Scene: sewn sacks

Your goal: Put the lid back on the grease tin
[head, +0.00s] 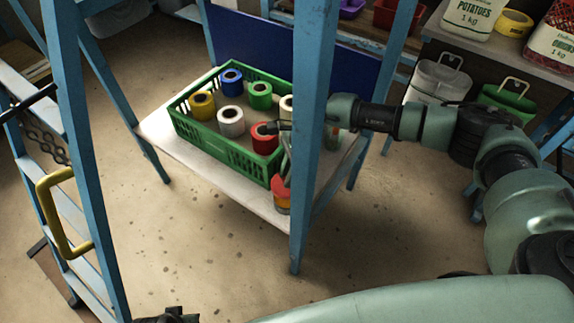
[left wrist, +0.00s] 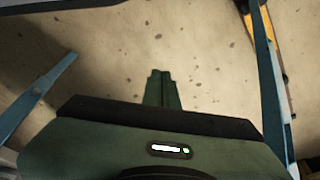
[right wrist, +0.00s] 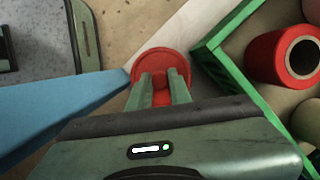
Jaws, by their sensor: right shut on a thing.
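The grease tin (head: 283,207), red with a yellowish band, stands on the light board near its front corner, beside the green crate. The red round lid (right wrist: 152,63) is between the fingers of my right gripper (right wrist: 165,82), which is shut on it. In the head view the lid (head: 281,184) is right at the top of the tin; I cannot tell whether it is seated or just above. The lid hides the tin in the right wrist view. My left gripper (left wrist: 162,78) has its fingers together, empty, above bare floor.
The green crate (head: 222,151) holds several coloured rolls. A blue upright post (head: 308,150) stands close to the right of the tin, in front of my right arm. A ladder with a yellow handle (head: 47,205) is at the left. The floor in front is clear.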

